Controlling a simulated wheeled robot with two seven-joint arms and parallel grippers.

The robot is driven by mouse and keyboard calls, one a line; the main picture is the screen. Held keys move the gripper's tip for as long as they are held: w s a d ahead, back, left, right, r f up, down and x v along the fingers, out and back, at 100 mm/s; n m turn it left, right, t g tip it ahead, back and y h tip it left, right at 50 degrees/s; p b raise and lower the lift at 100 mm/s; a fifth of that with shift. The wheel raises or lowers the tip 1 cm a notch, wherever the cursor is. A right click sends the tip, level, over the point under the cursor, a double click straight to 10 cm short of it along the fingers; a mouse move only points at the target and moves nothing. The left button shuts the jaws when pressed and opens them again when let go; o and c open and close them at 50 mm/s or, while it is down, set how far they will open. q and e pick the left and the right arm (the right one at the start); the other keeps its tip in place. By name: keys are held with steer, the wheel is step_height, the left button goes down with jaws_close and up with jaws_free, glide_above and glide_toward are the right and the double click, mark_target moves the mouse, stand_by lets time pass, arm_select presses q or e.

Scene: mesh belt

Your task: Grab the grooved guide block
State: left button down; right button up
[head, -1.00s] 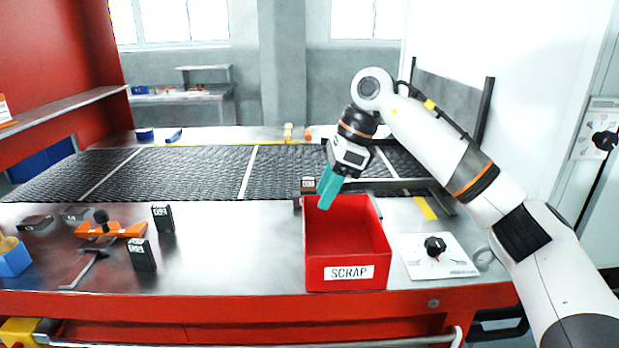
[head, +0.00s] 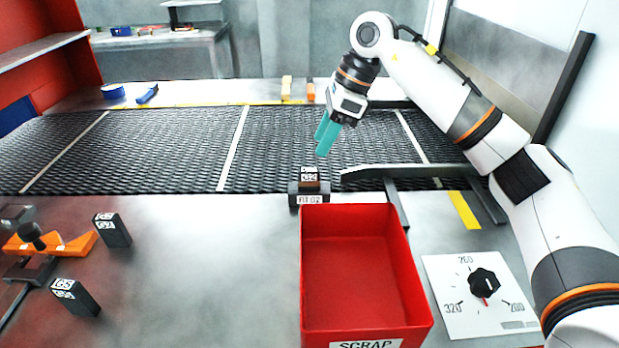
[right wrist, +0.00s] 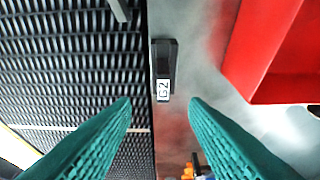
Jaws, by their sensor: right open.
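A small dark block with a brown top and white tag (head: 309,177) sits in or on a dark labelled holder (head: 295,198) at the belt's near edge. I cannot make out a groove in it. In the right wrist view a dark piece tagged "G2" (right wrist: 163,60) lies beside the belt edge, between and beyond my fingers. My right gripper (head: 322,143) is open and empty, with teal fingers pointing down above the belt, apart from the block. Its fingers also show in the right wrist view (right wrist: 160,105). My left gripper is not in view.
A red scrap bin (head: 310,270) stands just in front of the holder. A metal rail (head: 400,171) lies right of it. Two dark tagged blocks (head: 112,231) (head: 76,297) and an orange clamp-like tool (head: 75,246) are at left. A dial plate (head: 480,295) is at right.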

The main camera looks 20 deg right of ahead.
mark_target(310, 170)
steer(key=p+x, duration=0.1)
steer(key=x, duration=0.7)
steer(key=shift+s+a+f, duration=0.1)
steer(key=shift+f, duration=0.25)
jaws_close()
